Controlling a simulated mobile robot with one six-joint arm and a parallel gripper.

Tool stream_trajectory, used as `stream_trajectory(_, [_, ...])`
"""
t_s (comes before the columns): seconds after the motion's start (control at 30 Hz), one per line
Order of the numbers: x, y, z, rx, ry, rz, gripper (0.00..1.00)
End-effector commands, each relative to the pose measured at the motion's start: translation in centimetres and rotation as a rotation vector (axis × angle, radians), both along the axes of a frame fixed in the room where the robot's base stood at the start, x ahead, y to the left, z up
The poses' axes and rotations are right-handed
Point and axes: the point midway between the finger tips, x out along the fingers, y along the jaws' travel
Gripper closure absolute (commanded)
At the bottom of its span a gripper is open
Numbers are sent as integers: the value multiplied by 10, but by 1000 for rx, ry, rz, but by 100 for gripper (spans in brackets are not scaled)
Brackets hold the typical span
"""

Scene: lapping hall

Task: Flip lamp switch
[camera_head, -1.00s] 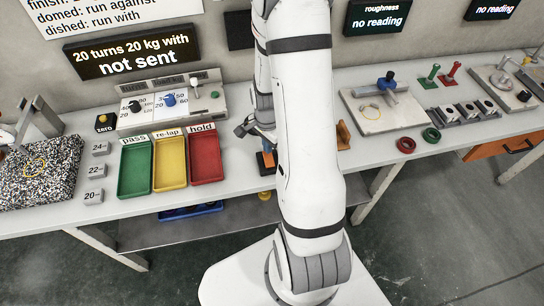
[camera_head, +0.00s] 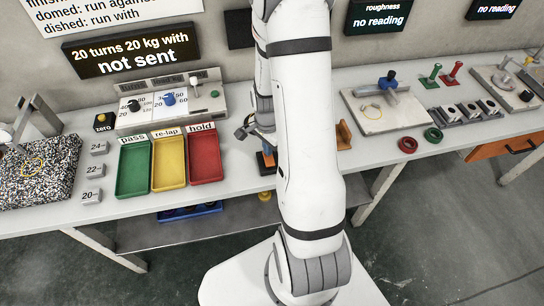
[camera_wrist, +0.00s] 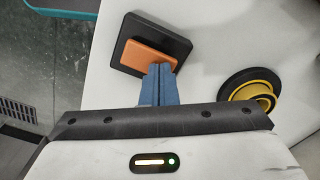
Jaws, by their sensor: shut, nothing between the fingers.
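In the wrist view an orange rocker-like block (camera_wrist: 148,52) sits on a black square base (camera_wrist: 178,24) on the pale bench top; it looks like the lamp switch, though no label shows. My gripper (camera_wrist: 158,68) is shut, its two blue fingers together, with nothing between them. The fingertips overlap the near edge of the orange block; I cannot tell whether they press on it or hover just above. In the head view my arm hides much of this spot, with only a little blue and orange showing beside it.
A black disc with a yellow ring (camera_wrist: 262,95) stands right of the switch. In the head view, green (camera_head: 133,194), yellow (camera_head: 157,184) and red (camera_head: 221,172) trays lie left of my arm. Red (camera_head: 407,145) and green (camera_head: 433,134) rings lie to the right.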

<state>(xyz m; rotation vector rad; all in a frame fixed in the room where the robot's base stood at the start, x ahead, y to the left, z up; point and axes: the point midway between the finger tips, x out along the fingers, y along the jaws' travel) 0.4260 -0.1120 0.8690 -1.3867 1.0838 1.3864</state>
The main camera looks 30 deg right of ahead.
Motion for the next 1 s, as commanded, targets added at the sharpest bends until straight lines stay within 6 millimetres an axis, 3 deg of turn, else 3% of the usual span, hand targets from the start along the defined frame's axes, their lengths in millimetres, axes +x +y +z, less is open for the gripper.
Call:
stream_trajectory(0.27, [-1, 0, 1, 1, 1, -1, 100])
stream_trajectory(1.0, [0, -1, 59, -1, -1, -1, 100])
